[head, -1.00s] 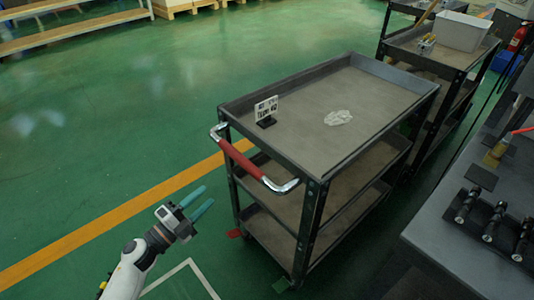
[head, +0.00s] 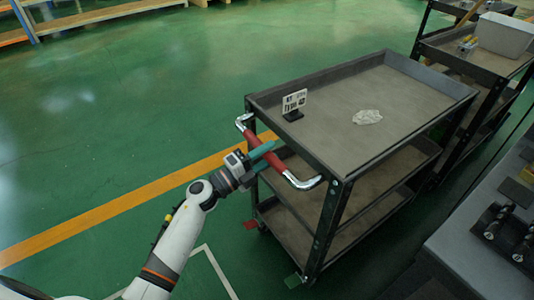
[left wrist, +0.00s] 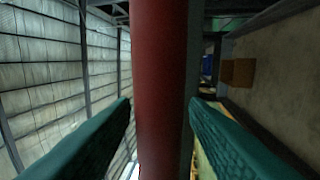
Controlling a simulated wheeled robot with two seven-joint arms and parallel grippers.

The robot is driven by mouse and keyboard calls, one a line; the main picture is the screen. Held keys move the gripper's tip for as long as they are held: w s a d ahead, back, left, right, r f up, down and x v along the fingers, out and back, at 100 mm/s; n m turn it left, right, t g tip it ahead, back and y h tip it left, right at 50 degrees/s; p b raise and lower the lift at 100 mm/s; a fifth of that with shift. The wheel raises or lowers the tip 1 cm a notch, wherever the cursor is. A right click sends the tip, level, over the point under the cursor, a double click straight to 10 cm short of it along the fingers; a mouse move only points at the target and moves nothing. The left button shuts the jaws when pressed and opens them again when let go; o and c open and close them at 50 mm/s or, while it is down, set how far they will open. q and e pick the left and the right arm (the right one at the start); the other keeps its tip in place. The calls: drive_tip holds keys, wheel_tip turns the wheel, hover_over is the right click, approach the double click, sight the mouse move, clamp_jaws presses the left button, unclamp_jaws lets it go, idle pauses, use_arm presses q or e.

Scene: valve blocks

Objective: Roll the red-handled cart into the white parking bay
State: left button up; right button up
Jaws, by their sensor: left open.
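The cart (head: 350,115) is a dark three-shelf trolley with a red-gripped handle (head: 285,166) on its near left end. My left gripper (head: 265,158) is at the handle, its teal fingers open. In the left wrist view the red handle (left wrist: 161,80) runs upright between the two open fingers (left wrist: 160,135), with gaps on both sides. White floor lines (head: 218,268), part of the white parking bay, show at the bottom, left of the cart; the rest of the bay is out of frame or hidden by my arm. My right gripper is not in view.
A dark workbench (head: 480,255) is at the lower right. Green floor on the left is clear.

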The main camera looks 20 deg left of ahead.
use_arm(q)
drive_tip(key=shift+w, duration=0.1)
drive_tip(key=shift+d, duration=0.1)
clamp_jaws()
